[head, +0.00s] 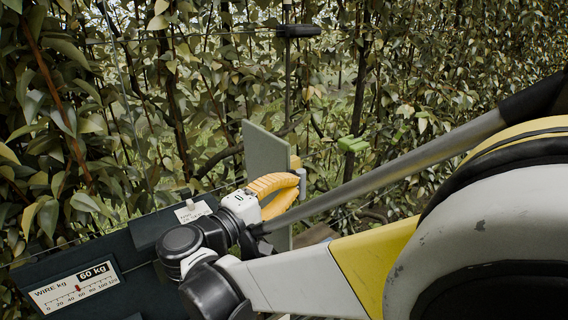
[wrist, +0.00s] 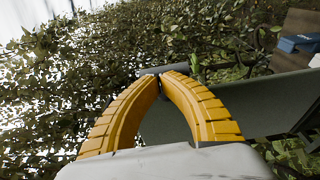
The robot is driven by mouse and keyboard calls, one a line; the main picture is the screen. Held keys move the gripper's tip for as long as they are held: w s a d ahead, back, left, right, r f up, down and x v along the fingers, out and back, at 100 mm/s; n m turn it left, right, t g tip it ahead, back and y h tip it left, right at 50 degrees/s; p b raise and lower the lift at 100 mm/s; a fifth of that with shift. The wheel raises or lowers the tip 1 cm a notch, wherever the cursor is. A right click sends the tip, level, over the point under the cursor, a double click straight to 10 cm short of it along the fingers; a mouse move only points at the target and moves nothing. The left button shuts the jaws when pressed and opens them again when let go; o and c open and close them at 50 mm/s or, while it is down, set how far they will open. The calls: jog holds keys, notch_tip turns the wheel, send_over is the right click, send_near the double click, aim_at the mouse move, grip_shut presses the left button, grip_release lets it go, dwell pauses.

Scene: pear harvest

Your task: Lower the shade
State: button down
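A flat grey-green panel (head: 264,160), which looks like the shade, stands upright beyond my gripper in the head view. In the wrist view a grey panel (wrist: 255,107) stretches to the right behind the fingers. My gripper (head: 299,184) has yellow ribbed fingers. In the wrist view its fingertips (wrist: 161,77) come close together at a short grey bar (wrist: 152,71), apparently a handle. The bar also shows at the fingertips in the head view (head: 302,176). The fingers look shut on it, though the contact is partly hidden.
Dense pear foliage (head: 80,110) fills the background. A dark box with a wire gauge label (head: 77,287) reading 60 kg is at lower left. A green clip (head: 352,144) sits right of the panel, and a black bar (head: 298,31) is above. A blue object (wrist: 298,43) shows at the wrist view's right.

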jog(key=w+d+f+m+g+y+p, duration=0.1)
jog(key=w+d+f+g+y, duration=0.25)
jog(key=w+d, duration=0.45)
jog(key=w+d+f+m+g+y, duration=0.1)
jog(key=w+d+f+g+y, duration=0.3)
jog(key=d, duration=0.7)
jog(key=w+d+f+g+y+b, duration=0.1)
jog(key=w+d+f+y+b, duration=0.1)
jog(key=f, duration=0.4)
jog(key=w+d+f+g+y+b, duration=0.1)
jog(key=w+d+f+b, duration=0.1)
jog(key=f, duration=0.5)
jog(key=w+d+f+g+y+b, duration=0.1)
jog(key=w+d+f+y+b, duration=0.1)
jog(key=d+f+b, duration=0.2)
notch_tip(320, 180, down, 3)
jog(key=shift+w+d+f+y+b, duration=0.1)
jog(key=shift+w+d+y+b, duration=0.2)
jog(key=shift+b, duration=0.4)
jog(key=shift+s, duration=0.1)
